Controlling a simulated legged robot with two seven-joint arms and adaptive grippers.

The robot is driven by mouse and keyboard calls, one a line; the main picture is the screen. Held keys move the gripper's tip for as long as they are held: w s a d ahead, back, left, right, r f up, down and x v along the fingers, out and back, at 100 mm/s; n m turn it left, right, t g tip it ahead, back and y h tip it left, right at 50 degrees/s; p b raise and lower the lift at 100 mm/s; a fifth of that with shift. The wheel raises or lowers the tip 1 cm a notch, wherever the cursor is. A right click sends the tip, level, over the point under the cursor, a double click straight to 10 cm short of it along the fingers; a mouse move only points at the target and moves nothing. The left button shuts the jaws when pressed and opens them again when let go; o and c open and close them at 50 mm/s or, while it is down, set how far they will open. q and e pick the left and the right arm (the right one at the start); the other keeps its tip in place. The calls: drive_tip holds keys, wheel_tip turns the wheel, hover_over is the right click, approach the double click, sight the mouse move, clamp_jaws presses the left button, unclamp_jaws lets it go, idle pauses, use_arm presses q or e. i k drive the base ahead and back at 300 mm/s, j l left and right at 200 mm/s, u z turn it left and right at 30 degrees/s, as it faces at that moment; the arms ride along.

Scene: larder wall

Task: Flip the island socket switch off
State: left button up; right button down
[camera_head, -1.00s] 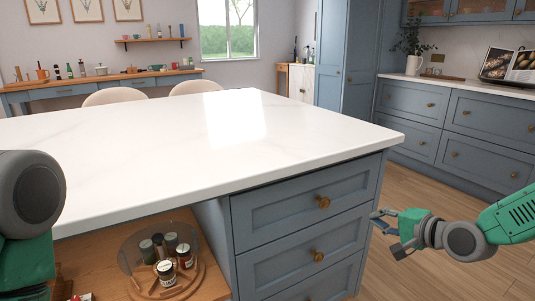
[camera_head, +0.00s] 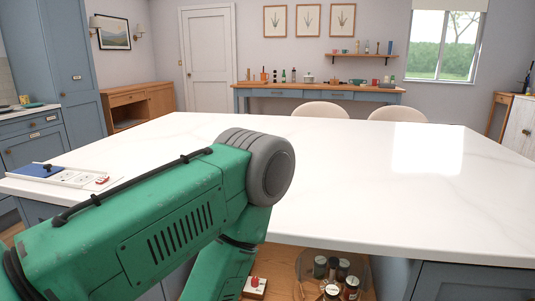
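A white socket strip (camera_head: 80,177) with outlet faces and a red switch (camera_head: 102,180) lies on the left end of the island's white top. I cannot tell the switch's position. A small white item with a red top (camera_head: 255,287) shows low at the island's open front, partly hidden by my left arm; I cannot tell whether it is a switch. My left arm crosses the lower left of the view with its elbow over the worktop and its forearm pointing down. My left gripper is out of sight. My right gripper is not in view.
The wide white island top (camera_head: 390,195) is mostly clear. Several jars stand on a round turntable (camera_head: 305,270) in the open shelf below. Two pale chairs (camera_head: 320,109) stand behind the island. A sideboard (camera_head: 315,93) with small items stands at the back wall.

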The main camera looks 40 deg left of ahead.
sight(103, 179)
drive_tip(key=u, duration=2.45)
